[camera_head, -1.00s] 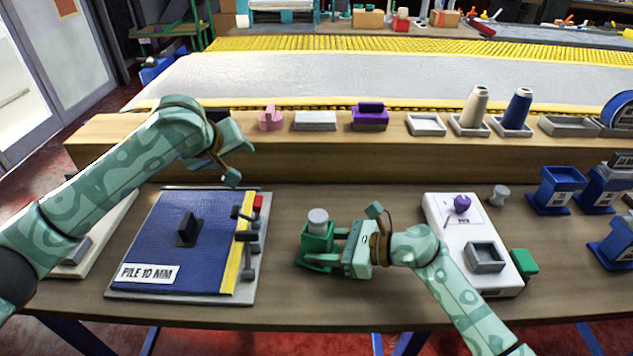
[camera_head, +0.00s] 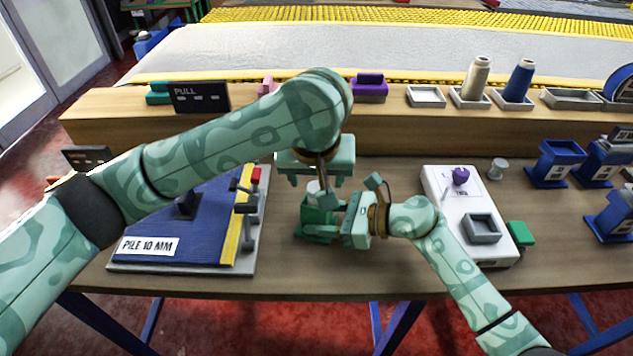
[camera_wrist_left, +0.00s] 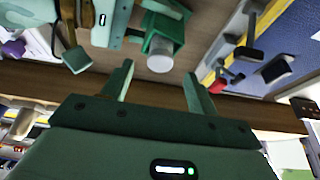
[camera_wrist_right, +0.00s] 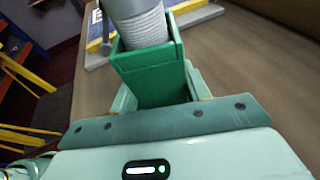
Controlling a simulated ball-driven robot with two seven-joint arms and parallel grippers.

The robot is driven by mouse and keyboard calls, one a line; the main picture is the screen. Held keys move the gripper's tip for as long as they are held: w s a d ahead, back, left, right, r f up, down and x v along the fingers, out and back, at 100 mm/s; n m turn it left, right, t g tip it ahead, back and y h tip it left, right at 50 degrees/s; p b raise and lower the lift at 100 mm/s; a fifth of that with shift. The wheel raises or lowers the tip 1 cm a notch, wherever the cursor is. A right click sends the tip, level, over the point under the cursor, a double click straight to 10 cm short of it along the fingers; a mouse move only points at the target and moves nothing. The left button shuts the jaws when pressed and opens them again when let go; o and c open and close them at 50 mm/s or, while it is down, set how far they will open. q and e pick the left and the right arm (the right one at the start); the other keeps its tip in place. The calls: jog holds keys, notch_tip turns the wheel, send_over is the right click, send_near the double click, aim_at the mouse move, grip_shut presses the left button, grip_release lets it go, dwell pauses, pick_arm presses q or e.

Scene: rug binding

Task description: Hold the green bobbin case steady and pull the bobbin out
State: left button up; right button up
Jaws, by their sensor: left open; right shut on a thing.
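The green bobbin case (camera_head: 318,222) stands on the workbench in the head view, right of the blue rug sample. It also shows in the left wrist view (camera_wrist_left: 163,32) and large in the right wrist view (camera_wrist_right: 150,78). The grey bobbin (camera_wrist_right: 143,28) sits upright in the case, its upper part sticking out of the top; its end shows in the left wrist view (camera_wrist_left: 160,62). My right gripper (camera_head: 338,226) is shut on the case from the right. My left gripper (camera_head: 315,182) is open and empty, above the case, with the bobbin beyond its fingertips.
A blue rug sample (camera_head: 218,215) on a grey board with a yellow edge and black clamps lies to the left. A white box (camera_head: 462,200) with a purple knob and grey tray stands to the right. A wooden shelf (camera_head: 250,128) runs behind.

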aim_at(316, 187)
pick_arm(q)
jog(key=shift+x, duration=2.2)
jog(key=c, duration=1.1)
jog(key=shift+r, duration=4.25)
pick_arm(e)
jog(key=o, duration=0.9)
jog(key=shift+c, duration=0.2)
